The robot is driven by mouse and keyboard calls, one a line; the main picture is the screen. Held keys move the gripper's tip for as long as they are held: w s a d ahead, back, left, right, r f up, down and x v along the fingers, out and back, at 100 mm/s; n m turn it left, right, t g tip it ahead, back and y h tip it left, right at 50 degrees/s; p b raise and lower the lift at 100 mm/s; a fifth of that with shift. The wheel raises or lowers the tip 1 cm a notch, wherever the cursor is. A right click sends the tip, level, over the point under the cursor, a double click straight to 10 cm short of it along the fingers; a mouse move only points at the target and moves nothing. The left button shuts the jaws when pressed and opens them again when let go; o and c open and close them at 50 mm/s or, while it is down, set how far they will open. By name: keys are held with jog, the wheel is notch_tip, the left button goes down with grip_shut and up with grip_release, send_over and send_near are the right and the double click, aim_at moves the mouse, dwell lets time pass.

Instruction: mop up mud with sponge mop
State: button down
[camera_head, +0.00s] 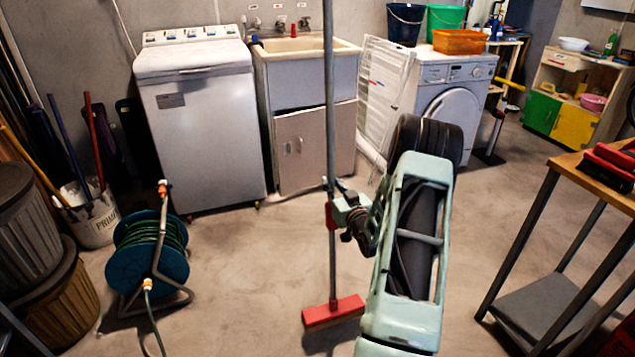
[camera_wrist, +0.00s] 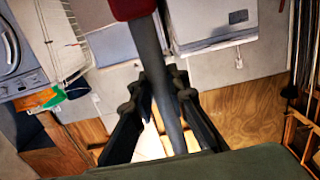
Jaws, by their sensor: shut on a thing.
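The sponge mop has a long grey pole (camera_head: 329,90) and a flat red head (camera_head: 333,311). It stands nearly upright in front of me in the head view, with the head low at the floor; I cannot tell if it touches. My gripper (camera_head: 336,204) is shut on the pole, beside a red part of it. In the wrist view, the two dark fingers of my gripper (camera_wrist: 157,82) lie on either side of the grey pole (camera_wrist: 161,88). I cannot make out a clear mud patch on the floor.
A hose reel (camera_head: 147,255) stands at left, near a bucket of tools (camera_head: 92,220) and lidded bins (camera_head: 50,290). A washing machine (camera_head: 200,110) and sink cabinet (camera_head: 308,120) line the back. A workbench (camera_head: 575,165) stands at right. The middle floor (camera_head: 255,260) is clear.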

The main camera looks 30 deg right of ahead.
jog(key=shift+s+f, duration=0.2)
jog(key=shift+f, duration=0.4)
jog(key=shift+f+b, duration=0.1)
jog(key=shift+b, duration=0.55)
notch_tip(320, 180, down, 5)
jog(key=b, duration=0.4)
jog(key=shift+b, duration=0.3)
jog(key=shift+f+b, duration=0.65)
jog(key=shift+f, duration=0.05)
jog(key=b+x, duration=0.2)
jog(key=x, duration=0.9)
jog(key=shift+w+r, duration=0.2)
jog(key=shift+w, duration=0.05)
jog(key=shift+d, duration=0.1)
